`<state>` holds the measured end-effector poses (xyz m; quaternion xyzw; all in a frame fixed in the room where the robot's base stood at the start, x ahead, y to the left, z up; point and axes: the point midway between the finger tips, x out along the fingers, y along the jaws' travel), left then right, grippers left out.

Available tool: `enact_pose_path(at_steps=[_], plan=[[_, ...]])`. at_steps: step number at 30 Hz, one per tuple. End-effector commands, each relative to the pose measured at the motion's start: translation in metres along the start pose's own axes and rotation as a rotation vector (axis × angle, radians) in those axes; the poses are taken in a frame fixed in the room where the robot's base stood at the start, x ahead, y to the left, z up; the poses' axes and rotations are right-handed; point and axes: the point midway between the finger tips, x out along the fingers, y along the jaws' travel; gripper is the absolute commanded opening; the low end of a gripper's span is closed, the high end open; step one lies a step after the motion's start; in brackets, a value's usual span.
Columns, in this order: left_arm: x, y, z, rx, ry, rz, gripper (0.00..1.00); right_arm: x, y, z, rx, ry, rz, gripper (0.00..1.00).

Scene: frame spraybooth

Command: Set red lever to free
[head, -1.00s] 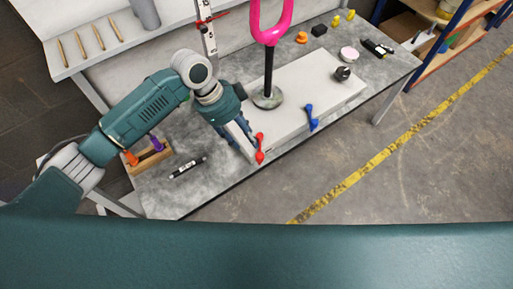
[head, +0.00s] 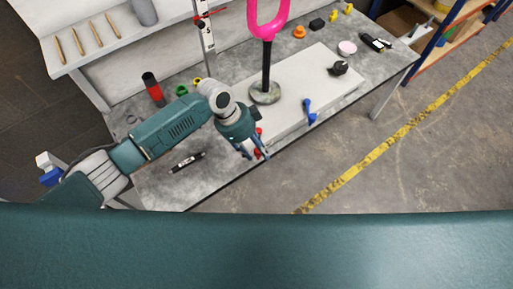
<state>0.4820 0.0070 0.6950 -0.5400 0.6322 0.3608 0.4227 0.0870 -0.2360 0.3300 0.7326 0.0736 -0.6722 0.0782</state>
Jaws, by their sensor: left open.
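The red lever (head: 257,153) is on the front side of the pale box (head: 320,82) on the grey table, near the box's left end. It is partly hidden by my left gripper (head: 255,156), so its exact setting is hard to tell. My left gripper is open, with its fingers pointing down at the red lever, one to either side of it in the picture. I cannot tell whether they touch it. A blue lever (head: 309,112) sits to the right on the same box. My right gripper is not in view.
A pink frame (head: 267,28) stands on a dark post with a round base (head: 265,93) on the box, close behind my left gripper. A black marker (head: 188,162) lies on the table. A red and black can (head: 154,90) stands farther back. The floor in front is clear.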

Motion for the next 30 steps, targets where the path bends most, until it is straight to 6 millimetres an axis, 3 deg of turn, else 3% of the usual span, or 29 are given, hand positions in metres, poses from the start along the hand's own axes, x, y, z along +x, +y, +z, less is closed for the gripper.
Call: enact_pose_path(at_steps=[4,10,20,30], plan=[[0.0,0.0,0.0,0.0,0.0,0.0,0.38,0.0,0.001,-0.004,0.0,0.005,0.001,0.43],[0.0,0.0,0.0,0.0,0.0,0.0,0.0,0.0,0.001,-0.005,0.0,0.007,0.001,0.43],[-0.001,-0.001,-0.002,-0.015,0.0,-0.009,0.0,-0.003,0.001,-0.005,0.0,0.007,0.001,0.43],[0.003,-0.004,-0.021,-0.178,0.003,-0.075,0.0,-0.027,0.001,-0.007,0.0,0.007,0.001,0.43]])
